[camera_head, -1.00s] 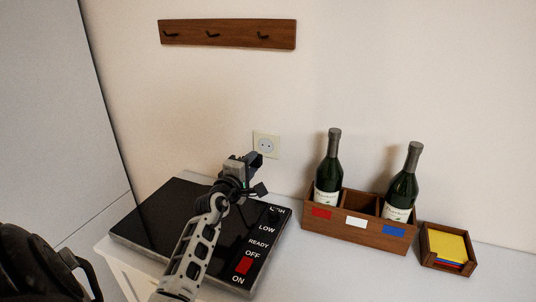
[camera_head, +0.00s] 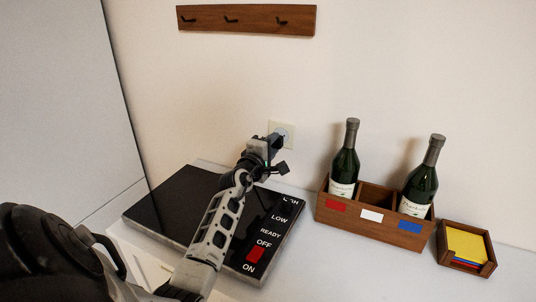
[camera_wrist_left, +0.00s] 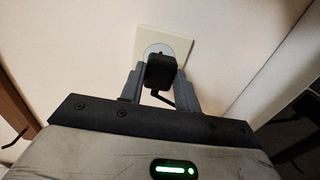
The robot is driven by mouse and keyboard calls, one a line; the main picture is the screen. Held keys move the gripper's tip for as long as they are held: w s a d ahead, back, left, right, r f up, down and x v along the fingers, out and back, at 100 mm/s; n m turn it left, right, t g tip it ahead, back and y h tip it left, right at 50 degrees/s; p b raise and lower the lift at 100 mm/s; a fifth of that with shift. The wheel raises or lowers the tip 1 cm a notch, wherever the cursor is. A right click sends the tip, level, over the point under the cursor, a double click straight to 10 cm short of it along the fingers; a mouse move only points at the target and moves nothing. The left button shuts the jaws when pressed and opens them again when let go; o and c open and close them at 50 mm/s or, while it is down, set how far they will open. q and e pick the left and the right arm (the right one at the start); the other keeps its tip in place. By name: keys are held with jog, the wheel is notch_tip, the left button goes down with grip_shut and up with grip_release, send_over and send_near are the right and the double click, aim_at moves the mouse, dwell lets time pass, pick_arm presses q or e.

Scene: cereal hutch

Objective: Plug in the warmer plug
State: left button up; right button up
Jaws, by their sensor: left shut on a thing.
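My left gripper (camera_head: 274,143) is at the wall socket (camera_head: 289,131), above the back edge of the warmer. In the left wrist view, the left gripper (camera_wrist_left: 160,84) is shut on the black warmer plug (camera_wrist_left: 160,72). The plug is in front of the round face of the wall socket (camera_wrist_left: 166,44) and overlaps it. I cannot tell whether its pins are inside. A dark cord (camera_wrist_left: 163,98) hangs from the plug. The warmer (camera_head: 178,204) is a flat black plate with LOW, READY, OFF and ON labels and a red switch (camera_head: 256,254). My right gripper is not in view.
A wooden crate (camera_head: 372,228) with two green bottles (camera_head: 345,160) (camera_head: 421,179) stands right of the warmer. A small wooden box (camera_head: 442,255) of coloured cards is further right. A hook rail (camera_head: 250,14) hangs on the wall.

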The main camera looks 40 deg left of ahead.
pick_arm(q)
jog(key=shift+b+x, duration=0.4)
jog(key=shift+x, duration=0.55)
jog(key=shift+r+p, duration=0.1)
jog(key=shift+p, duration=0.55)
dwell(1.3)
jog(key=shift+w+a+b, duration=0.2)
jog(key=shift+w+b, duration=0.1)
jog(key=shift+w, duration=0.1)
dwell(0.4)
jog(key=o, duration=1)
jog(key=v, duration=1.6)
